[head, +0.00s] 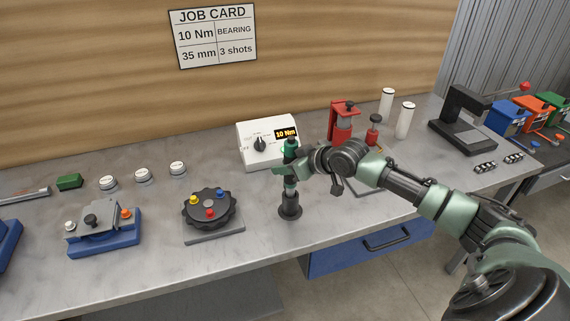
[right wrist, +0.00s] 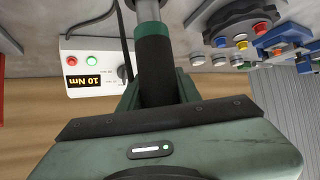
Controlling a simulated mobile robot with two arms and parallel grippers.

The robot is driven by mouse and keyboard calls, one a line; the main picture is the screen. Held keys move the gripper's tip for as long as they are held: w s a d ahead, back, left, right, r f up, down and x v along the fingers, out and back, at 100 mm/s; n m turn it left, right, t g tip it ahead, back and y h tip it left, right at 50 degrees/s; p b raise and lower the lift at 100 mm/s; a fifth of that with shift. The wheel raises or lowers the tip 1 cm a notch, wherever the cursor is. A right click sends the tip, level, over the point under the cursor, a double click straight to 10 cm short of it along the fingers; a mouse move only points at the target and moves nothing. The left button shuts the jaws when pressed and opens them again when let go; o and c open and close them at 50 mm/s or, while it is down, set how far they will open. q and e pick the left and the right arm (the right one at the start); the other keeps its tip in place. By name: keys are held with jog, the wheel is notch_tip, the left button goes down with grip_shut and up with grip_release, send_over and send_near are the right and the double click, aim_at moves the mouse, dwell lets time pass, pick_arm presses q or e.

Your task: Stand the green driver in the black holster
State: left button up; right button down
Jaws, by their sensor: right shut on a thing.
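The green driver (head: 291,146) stands upright above the front middle of the bench, with a green top and a dark, slim body. My right gripper (head: 287,169) is shut on it around the middle. In the right wrist view the driver's black grip (right wrist: 154,62) sits between the fingers, with a green collar and grey metal beyond. The black holster (head: 290,211) stands on the bench directly below the driver. The driver's lower end meets the holster's top in the head view; I cannot tell how deep it sits. My left gripper is not in view.
Behind the driver is a white controller box (head: 254,154) reading 10 Nm. A round black fixture (head: 209,210) with coloured knobs is to the left. A red press (head: 341,122) and white cylinders (head: 405,120) stand to the right. The bench's front edge is close to the holster.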

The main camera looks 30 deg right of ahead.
jog(key=shift+r, duration=0.1)
jog(key=c, duration=0.9)
grip_release()
jog(key=b+v, duration=0.2)
jog(key=v, duration=0.5)
jog(key=shift+s+r, duration=0.2)
jog(key=shift+s, duration=0.1)
jog(key=shift+s, duration=0.1)
